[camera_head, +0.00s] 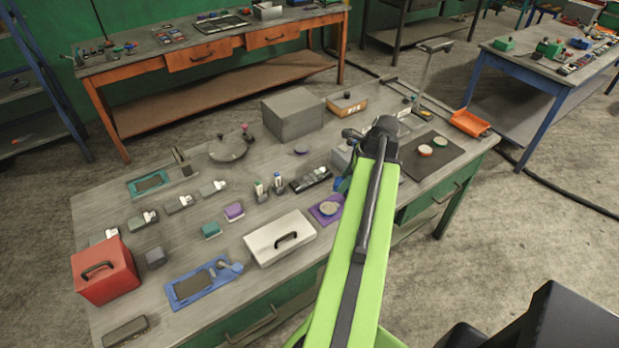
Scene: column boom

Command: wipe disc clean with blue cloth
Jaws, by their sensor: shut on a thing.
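My green arm reaches over the workbench, and my gripper (343,178) is low behind it, mostly hidden by the arm. It is shut on the blue cloth (339,185), of which only a small blue patch shows. A pale tan disc (328,208) lies on a purple mat (316,213), just below and left of the cloth in the picture. The arm partly covers the mat's right side. Two more round discs, with red and green edges (425,150) (440,141), lie on a dark mat (418,168) to the right. I cannot tell whether the cloth touches anything.
A white case (280,238) with a black handle stands left of the purple mat. A black tray (311,180) and small bottles (268,187) stand behind it. A grey box (293,114) is at the back. A lamp (430,65) rises at the back right.

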